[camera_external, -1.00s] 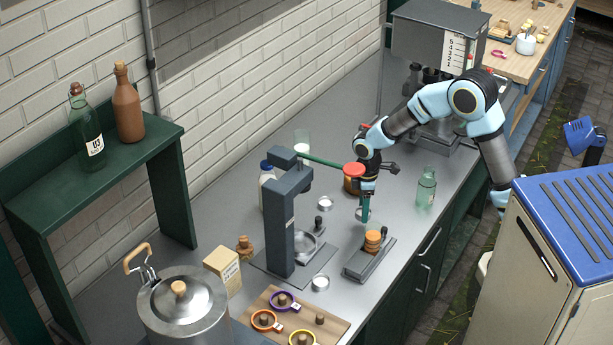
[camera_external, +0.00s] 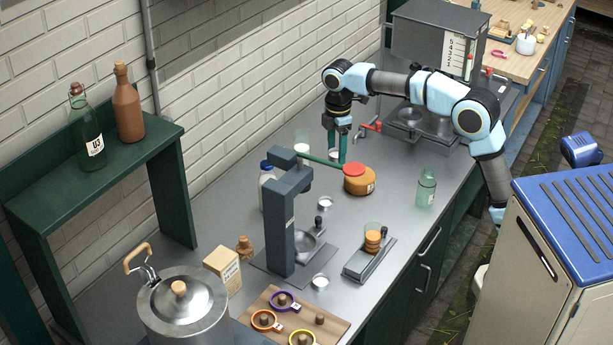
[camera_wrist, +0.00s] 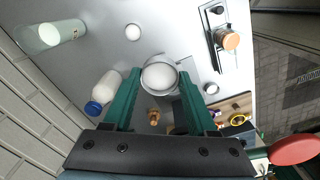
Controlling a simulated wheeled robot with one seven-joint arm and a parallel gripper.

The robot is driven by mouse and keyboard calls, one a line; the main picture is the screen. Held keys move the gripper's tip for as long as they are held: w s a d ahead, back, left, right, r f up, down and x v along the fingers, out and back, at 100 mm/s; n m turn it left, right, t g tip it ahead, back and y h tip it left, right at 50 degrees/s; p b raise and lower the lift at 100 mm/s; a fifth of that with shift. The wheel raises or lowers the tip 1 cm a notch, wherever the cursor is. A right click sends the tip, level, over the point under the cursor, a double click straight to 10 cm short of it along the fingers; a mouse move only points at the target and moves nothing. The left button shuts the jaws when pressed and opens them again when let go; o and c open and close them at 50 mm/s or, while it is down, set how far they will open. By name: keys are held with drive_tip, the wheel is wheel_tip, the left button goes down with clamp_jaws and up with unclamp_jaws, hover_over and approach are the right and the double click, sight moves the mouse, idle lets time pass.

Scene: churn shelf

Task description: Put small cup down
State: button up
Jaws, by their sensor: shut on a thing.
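My gripper (camera_external: 337,150) points down over the counter's back half, behind the red-lidded jar. Its two green fingers also show in the wrist view (camera_wrist: 158,88). They are shut on a small cup (camera_wrist: 159,76), round and pale-filled with a thin metal rim, at the fingertips. In the external view the small cup (camera_external: 336,157) is a small pale patch at the fingertips, partly hidden. I cannot tell whether its bottom touches the counter.
The amber jar (camera_external: 358,184) stands just in front of my gripper. A glass (camera_external: 301,142) and a blue-capped bottle (camera_external: 266,181) stand to its left. Two small pale dishes (camera_external: 325,203) (camera_external: 320,281) lie nearer. A green bottle (camera_external: 427,188) stands right; bare counter lies between.

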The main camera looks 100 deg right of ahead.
drive_tip(key=w+a+r+n, duration=0.3)
drive_tip(key=w+a+r, duration=0.3)
drive_tip(key=r, duration=0.3)
drive_tip(key=w+a+r+n+p, duration=0.2)
drive_tip(key=w+a, duration=0.1)
drive_tip(key=a, duration=0.6)
drive_tip(key=w+a+r+n+p, duration=0.1)
drive_tip(key=w+a+n+p, duration=0.15)
drive_tip(key=a, duration=0.55)
drive_tip(key=s+a+f+m, duration=0.2)
drive_tip(key=a+f+m, duration=0.3)
drive_tip(key=a+f, duration=0.45)
drive_tip(key=s+a+f+m, duration=0.3)
drive_tip(key=a+f+m, duration=0.35)
drive_tip(key=f, duration=0.55)
wheel_tip(320, 180, up, 8)
drive_tip(key=r+m+p, duration=0.1)
drive_tip(key=p, duration=1.2)
hover_over(228, 250)
wheel_tip(228, 250, down, 4)
drive_tip(key=shift+f+b, duration=0.2)
drive_tip(key=shift+b, duration=0.2)
drive_tip(key=shift+f+p, duration=0.9)
drive_tip(key=shift+f, duration=1.8)
